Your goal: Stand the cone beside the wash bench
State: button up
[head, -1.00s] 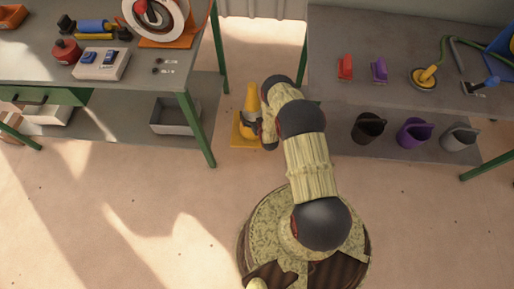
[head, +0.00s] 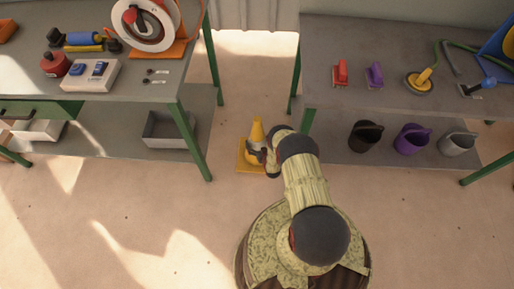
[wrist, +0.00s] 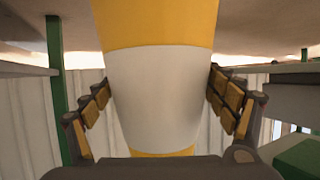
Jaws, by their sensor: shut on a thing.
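The yellow cone (head: 257,131) with a white band is upright on its square yellow base (head: 246,166), in the gap between the two benches. My gripper (head: 258,153) is shut around the cone's middle from the right. In the wrist view the cone's white band (wrist: 158,95) fills the space between the fingers of my gripper (wrist: 160,88). I cannot tell whether the base touches the floor. The wash bench (head: 328,88) appears to be the right one, with buckets below; its near left leg is partly hidden by my arm.
The left bench (head: 195,92) carries a cable reel (head: 128,40) and a switch box (head: 90,75), with a grey tray (head: 168,130) on its lower shelf. A black bucket (head: 365,136), a purple one (head: 411,139) and a grey one (head: 457,144) stand under the right bench. The front-left floor is clear.

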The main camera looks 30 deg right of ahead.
notch_tip(320, 180, down, 4)
jog(key=shift+r+b, duration=0.2)
jog(key=shift+b, duration=0.7)
jog(key=o, duration=1.9)
jog(key=shift+f, duration=0.15)
jog(key=shift+o, duration=0.4)
jog(key=shift+s, duration=0.1)
